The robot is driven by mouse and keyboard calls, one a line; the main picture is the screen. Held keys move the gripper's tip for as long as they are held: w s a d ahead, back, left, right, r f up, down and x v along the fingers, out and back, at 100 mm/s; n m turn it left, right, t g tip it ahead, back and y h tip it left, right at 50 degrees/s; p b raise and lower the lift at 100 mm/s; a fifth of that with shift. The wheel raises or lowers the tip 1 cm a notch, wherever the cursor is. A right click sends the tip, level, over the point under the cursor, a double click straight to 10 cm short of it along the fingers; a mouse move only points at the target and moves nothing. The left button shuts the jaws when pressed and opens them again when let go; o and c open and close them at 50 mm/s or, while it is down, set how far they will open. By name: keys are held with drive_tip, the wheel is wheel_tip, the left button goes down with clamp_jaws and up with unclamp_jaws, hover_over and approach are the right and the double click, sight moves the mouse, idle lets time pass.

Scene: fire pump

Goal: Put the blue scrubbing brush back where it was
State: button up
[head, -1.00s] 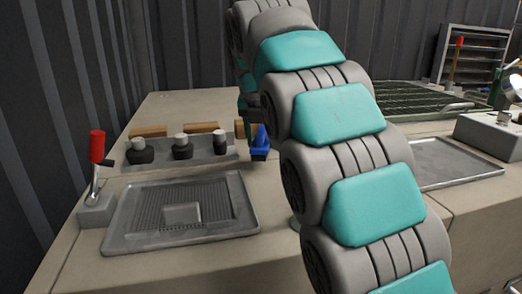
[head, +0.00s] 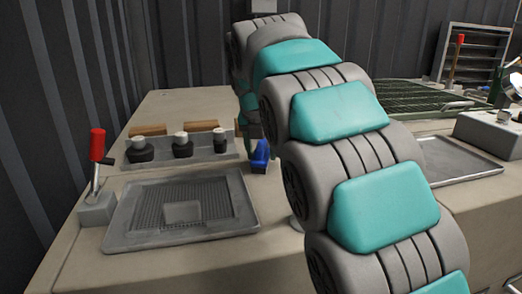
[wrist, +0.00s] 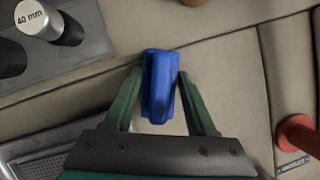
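The blue scrubbing brush (head: 260,156) is at the counter surface, just right of the metal strip with the dark fittings. In the wrist view the brush (wrist: 160,85) lies lengthwise between the two green fingers of my gripper (wrist: 160,76). The fingertips sit close against both of its sides, and its far end reaches past them. My gripper appears shut on it. In the head view my arm hides most of my gripper (head: 252,132), and whether the brush touches the counter is hard to tell.
The metal strip (head: 205,148) holds several dark fittings. Wooden blocks (head: 148,130) lie behind it. A ridged metal tray (head: 125,225) and a red-handled lever (head: 97,146) are at left. In the wrist view a red part (wrist: 298,135) stands at right. Bare counter surrounds the brush.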

drive_tip(key=o, duration=0.3)
drive_tip(key=shift+o, duration=0.2)
drive_tip(key=shift+r, duration=0.15)
drive_tip(key=v, duration=0.8)
drive_tip(key=shift+r, duration=0.3)
drive_tip(key=shift+p+v, duration=0.7)
drive_tip(key=shift+v, duration=1.1)
drive_tip(key=shift+f, duration=0.1)
